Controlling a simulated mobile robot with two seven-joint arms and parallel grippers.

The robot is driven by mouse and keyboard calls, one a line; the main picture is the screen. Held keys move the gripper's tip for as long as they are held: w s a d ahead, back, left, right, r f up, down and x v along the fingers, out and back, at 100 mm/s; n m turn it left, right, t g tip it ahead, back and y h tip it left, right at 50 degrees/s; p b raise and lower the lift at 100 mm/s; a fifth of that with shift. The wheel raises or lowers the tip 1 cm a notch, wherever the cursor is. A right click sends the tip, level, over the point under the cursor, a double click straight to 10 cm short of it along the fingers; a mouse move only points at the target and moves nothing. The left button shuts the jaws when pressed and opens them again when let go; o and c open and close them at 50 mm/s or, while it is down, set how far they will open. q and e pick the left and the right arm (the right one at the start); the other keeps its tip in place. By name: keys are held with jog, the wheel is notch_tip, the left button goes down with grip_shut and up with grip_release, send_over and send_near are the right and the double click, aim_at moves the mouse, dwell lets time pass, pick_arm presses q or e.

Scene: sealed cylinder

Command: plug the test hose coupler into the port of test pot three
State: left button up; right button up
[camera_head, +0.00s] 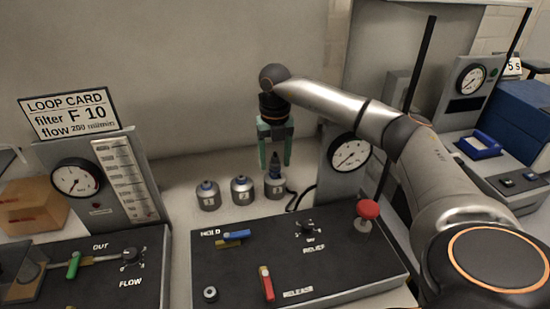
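Three small metal test pots with numbered labels stand in a row on the bench. Pot one (208,196) is at left, pot two (242,191) in the middle, and test pot three (275,187) at right. The dark test hose coupler (274,165) stands upright on top of pot three; how deeply it sits in the port I cannot tell. My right gripper (275,164) points down above pot three, its green fingers apart on either side of the coupler's upper part, with gaps showing. My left gripper is out of view.
A black hose (298,199) runs on the bench beside pot three toward the gauge panel (347,157). A dark control panel (340,262) with levers and a red knob (368,209) lies in front. A flow panel (128,182) and cardboard box (35,206) stand left.

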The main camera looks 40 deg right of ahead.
jog(key=shift+o, duration=0.3)
jog(key=shift+r, duration=0.15)
notch_tip(320, 180, up, 12)
jog(key=shift+r, duration=0.15)
dwell(0.7)
